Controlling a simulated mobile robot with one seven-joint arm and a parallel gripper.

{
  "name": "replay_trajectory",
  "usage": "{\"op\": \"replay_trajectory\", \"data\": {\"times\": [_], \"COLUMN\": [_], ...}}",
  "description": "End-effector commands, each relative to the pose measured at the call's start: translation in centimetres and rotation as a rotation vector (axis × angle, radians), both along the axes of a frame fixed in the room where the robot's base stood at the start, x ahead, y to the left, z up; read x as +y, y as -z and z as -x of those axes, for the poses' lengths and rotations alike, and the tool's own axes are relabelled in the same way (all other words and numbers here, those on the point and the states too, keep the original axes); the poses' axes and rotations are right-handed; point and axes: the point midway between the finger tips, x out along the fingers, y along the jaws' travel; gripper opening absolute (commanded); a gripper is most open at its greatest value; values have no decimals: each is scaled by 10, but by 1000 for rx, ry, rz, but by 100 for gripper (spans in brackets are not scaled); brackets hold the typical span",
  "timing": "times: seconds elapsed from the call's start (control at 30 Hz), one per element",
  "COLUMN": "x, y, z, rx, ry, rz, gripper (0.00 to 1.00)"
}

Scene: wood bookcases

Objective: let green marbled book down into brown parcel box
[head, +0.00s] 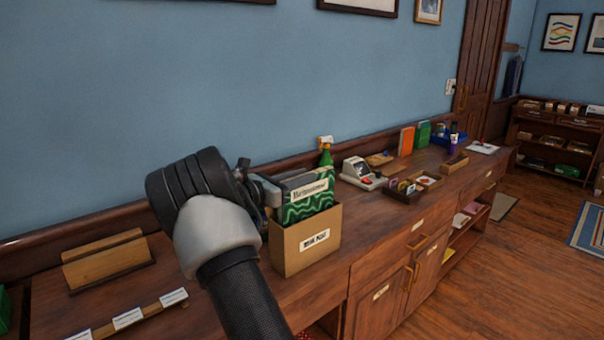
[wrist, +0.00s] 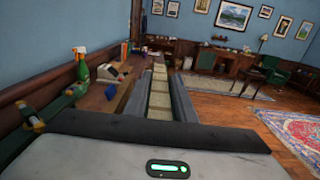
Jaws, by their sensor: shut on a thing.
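The green marbled book (head: 308,203) has a pale title label and stands upright at the brown parcel box (head: 306,245). Its upper part shows above the box rim; its lower part is hidden behind the box's front wall, so how deep it sits cannot be told. My gripper (head: 272,189) is shut on the book near its top left, just above the box. In the wrist view, the two grey fingers lie either side of the book's pale edge (wrist: 158,98). The box stands open on the wooden counter with a printed label on its front.
A green spray bottle (head: 326,154) stands behind the box. A card machine (head: 361,173) and small trays (head: 403,192) lie to the right on the counter (head: 350,218). A wooden holder (head: 107,262) is to the left.

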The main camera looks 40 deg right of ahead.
Motion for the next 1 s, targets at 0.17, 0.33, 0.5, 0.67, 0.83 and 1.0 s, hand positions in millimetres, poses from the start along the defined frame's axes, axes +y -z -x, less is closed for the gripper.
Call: {"op": "replay_trajectory", "data": {"times": [0.17, 0.33, 0.5, 0.67, 0.83, 1.0], "x": [0, 0, 0, 0, 0, 0], "y": [18, 35, 51, 65, 75, 80], "z": [0, 0, 0, 0, 0, 0], "rx": [0, 0, 0, -1, -1, -1], "ry": [0, 1, 1, 1, 1, 1], "rz": [3, 3, 3, 3, 3, 3], "gripper": [0, 0, 0, 0, 0, 0]}}
